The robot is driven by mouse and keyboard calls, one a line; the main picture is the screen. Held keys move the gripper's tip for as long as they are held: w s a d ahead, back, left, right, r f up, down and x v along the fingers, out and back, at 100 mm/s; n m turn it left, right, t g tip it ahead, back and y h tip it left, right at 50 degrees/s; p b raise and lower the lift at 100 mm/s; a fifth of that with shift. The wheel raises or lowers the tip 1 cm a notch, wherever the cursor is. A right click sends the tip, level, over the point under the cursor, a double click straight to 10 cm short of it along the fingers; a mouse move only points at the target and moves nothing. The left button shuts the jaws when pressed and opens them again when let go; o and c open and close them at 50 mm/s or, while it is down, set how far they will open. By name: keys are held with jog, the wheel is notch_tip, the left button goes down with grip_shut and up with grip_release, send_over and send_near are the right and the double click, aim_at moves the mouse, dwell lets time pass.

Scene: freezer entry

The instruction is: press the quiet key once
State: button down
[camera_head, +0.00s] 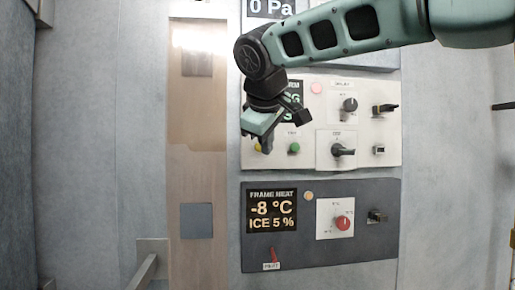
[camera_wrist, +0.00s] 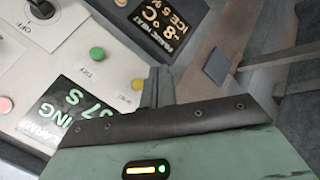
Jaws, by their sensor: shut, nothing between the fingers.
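A yellow button (camera_head: 257,149) sits at the lower left of the light upper panel, partly hidden by my gripper in the head view. Contact cannot be told.
A green-lettered display (camera_wrist: 57,112) is partly covered by my gripper. The upper panel also holds a pink lamp (camera_head: 316,88) and black knobs (camera_head: 350,104). The dark lower panel has a frame heat display (camera_head: 271,210), a red knob (camera_head: 342,223) and a red switch (camera_head: 274,255).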

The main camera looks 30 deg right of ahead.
jog(key=shift+w, duration=0.15)
jog(key=w+d+p, duration=0.3)
jog(key=w, duration=0.5)
jog(key=shift+d, duration=0.2)
jog(key=shift+w, duration=0.1)
dwell(1.8)
jog(key=shift+w+d, duration=0.15)
jog(key=shift+w, duration=0.05)
jog(key=shift+w+d+p, duration=0.2)
jog(key=shift+w+p, duration=0.2)
jog(key=shift+w, duration=0.05)
dwell(0.9)
jog(key=shift+s, duration=0.1)
jog(key=shift+s+a+b, duration=0.35)
jog(key=shift+s+b, duration=0.1)
jog(key=shift+s, duration=0.3)
jog(key=shift+s+a+b, duration=0.3)
jog(key=shift+s+a, duration=0.05)
jog(key=shift+s, duration=0.4)
jog(key=shift+s+a+b, duration=0.3)
jog(key=shift+s+b, duration=0.05)
jog(key=shift+s, duration=0.45)
jog(key=shift+s+a+b, duration=0.3)
jog(key=shift+s+a, duration=0.05)
jog(key=shift+s, duration=0.4)
